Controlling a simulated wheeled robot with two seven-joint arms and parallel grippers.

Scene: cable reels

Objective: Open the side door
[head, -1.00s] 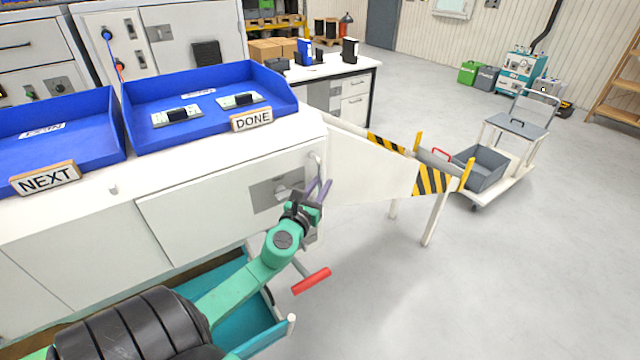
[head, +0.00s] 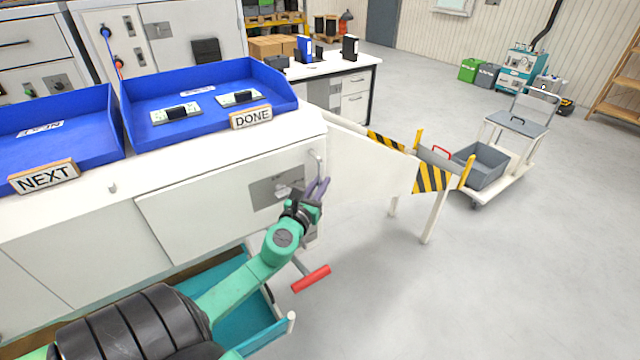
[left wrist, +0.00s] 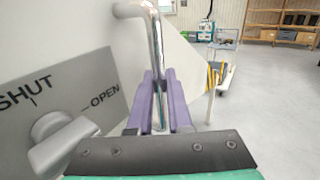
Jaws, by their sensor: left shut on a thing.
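The white side door (head: 200,220) is in the cabinet front below the blue trays and looks shut. Its grey latch plate (head: 262,194) is marked SHUT and OPEN in the left wrist view, where a grey knob (left wrist: 62,138) sits on it. I cannot tell for sure which mark the knob points to. An upright metal handle (head: 316,158) stands at the door's right end. My left gripper (head: 319,188) has its purple fingers shut on this handle (left wrist: 143,30), one finger on each side of the bar. My right gripper is out of view.
Blue trays (head: 290,104) stand on the cabinet top behind DONE and NEXT signs. A teal drawer (head: 262,318) juts out below the door, near a red handle (head: 311,279). A striped barrier (head: 432,178) stands to the right. Floor (head: 480,280) is clear at front right.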

